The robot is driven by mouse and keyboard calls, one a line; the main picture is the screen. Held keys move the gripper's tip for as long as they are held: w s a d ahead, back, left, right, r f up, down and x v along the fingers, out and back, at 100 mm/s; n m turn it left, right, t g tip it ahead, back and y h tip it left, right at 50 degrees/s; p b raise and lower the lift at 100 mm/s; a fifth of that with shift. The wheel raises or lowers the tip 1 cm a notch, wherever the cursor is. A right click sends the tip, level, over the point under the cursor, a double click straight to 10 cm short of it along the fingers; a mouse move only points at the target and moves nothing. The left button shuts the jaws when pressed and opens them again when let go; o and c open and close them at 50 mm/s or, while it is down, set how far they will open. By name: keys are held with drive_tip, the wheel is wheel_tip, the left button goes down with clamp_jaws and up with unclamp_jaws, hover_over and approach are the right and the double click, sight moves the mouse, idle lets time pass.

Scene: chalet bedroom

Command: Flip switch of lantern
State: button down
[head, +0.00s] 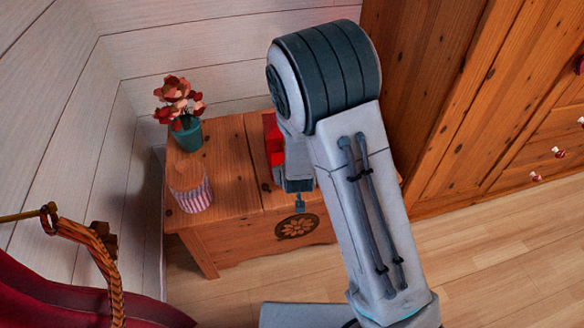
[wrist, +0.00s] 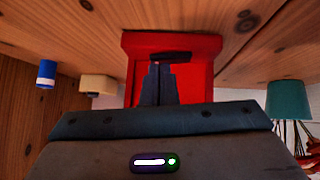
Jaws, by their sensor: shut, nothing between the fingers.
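The red lantern (head: 271,146) stands on the wooden chest in the head view, mostly hidden behind my arm. In the wrist view, the lantern (wrist: 205,48) fills the upper middle as a red box-like shape. A dark bar (wrist: 172,57) lies across its face; I cannot tell whether this is the switch. My gripper (wrist: 157,68) is shut and empty, with its fingertips in front of the lantern, close to the dark bar. Whether they touch it is unclear.
The wooden chest (head: 232,238) also bears a teal pot with red flowers (head: 187,134) and a striped jar (head: 194,198), both left of the lantern. A wooden wardrobe (head: 470,110) stands at the right. A red cover (head: 60,295) lies at lower left. Floor at right is clear.

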drive_tip(key=shift+d+f, duration=0.1)
drive_tip(key=shift+f, duration=0.25)
drive_tip(key=shift+r, duration=0.15)
drive_tip(key=shift+s+a+r+p, duration=0.1)
drive_tip(key=shift+a+p, duration=0.05)
drive_tip(key=shift+a, duration=0.3)
drive_tip(key=shift+s+a+r+p, duration=0.1)
drive_tip(key=shift+a+p, duration=0.05)
drive_tip(key=shift+a, duration=0.25)
